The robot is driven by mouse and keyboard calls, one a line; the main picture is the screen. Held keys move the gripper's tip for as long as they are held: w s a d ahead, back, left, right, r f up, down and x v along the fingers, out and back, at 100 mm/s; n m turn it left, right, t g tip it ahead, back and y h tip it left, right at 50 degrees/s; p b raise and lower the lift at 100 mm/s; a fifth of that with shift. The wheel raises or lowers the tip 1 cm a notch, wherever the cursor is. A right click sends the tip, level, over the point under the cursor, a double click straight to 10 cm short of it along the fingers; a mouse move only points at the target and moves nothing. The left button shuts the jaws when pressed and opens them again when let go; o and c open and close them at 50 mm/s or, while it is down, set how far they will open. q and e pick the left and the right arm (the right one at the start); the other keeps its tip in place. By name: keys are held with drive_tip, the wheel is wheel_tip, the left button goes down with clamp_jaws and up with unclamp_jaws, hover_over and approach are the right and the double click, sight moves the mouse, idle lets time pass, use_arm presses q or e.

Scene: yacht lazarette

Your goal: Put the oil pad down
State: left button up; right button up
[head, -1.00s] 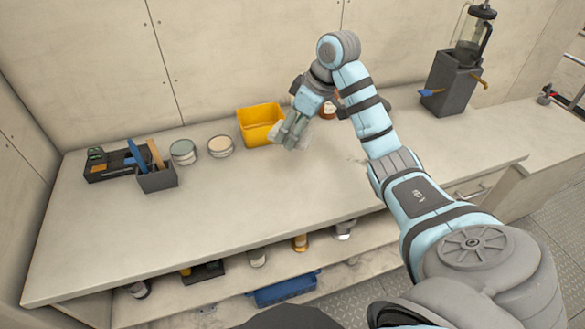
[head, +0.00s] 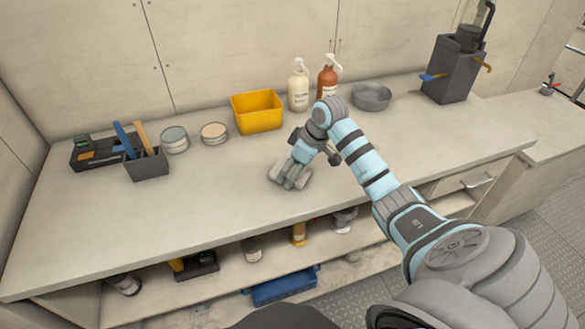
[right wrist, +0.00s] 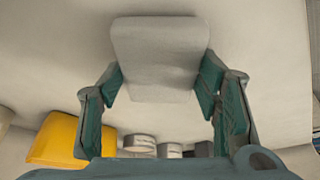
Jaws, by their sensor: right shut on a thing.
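The oil pad is a light grey, flat, rounded rectangle. It shows in the right wrist view (right wrist: 160,58) between the two fingers of my right gripper (right wrist: 160,90). In the head view my right gripper (head: 292,178) is low over the middle of the bench top, shut on the oil pad (head: 277,172), which is partly covered by the fingers. I cannot tell whether the pad touches the bench. My left gripper is in neither view.
The bench top (head: 215,205) is bare around the gripper. Behind it stand a yellow bin (head: 258,112), a white pump bottle (head: 298,88), a brown pump bottle (head: 327,80) and a grey bowl (head: 371,97). Tins (head: 214,133) and a tool caddy (head: 147,164) stand at left.

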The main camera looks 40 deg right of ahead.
drive_tip(key=shift+f, duration=0.35)
drive_tip(key=shift+s+f, duration=0.15)
drive_tip(key=o, duration=0.9)
drive_tip(key=shift+a+f, duration=0.1)
drive_tip(key=shift+a, duration=0.05)
drive_tip(key=shift+o, duration=0.5)
drive_tip(key=shift+f, duration=0.1)
